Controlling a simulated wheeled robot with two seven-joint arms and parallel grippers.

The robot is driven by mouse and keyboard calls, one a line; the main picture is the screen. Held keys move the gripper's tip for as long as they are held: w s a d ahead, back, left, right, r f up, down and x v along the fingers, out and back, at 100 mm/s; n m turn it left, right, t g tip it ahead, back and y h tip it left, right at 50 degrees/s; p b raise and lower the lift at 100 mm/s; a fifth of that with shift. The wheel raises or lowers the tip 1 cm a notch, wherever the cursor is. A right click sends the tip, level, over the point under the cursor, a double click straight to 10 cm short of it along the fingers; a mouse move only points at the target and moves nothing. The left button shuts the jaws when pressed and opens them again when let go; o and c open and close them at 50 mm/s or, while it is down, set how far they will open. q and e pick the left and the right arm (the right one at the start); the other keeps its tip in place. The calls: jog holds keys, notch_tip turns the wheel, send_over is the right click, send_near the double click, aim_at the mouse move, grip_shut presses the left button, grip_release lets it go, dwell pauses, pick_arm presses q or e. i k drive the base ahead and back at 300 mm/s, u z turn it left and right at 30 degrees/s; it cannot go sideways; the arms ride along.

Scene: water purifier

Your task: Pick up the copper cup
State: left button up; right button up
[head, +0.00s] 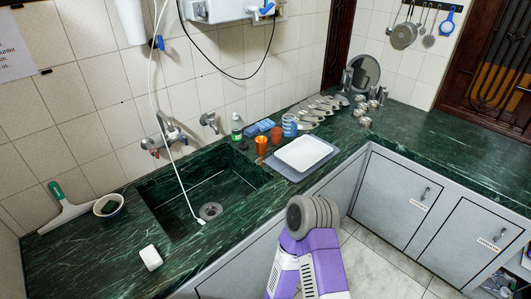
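The copper cup (262,146) is an upright, shiny orange-brown cup on the green marble counter. It stands just right of the sink's far right corner, left of a white tray. A duller reddish cup (276,135) stands close behind it to the right. Neither of my grippers is in view. A purple and grey arm link of mine rises from the bottom edge in front of the counter, well short of the cup.
The sunken sink (210,190) has a white hose hanging into it. A white tray on a grey mat (303,154), a green-capped bottle (236,127), sponges (258,127) and a blue-white cup (289,125) surround the cup. A white block (150,257) lies at the front left. The right counter is largely clear.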

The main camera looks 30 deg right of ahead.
aim_at(261, 141)
jog(key=k, duration=0.25)
jog(key=z, duration=2.45)
jog(key=i, duration=2.2)
jog(key=u, duration=2.8)
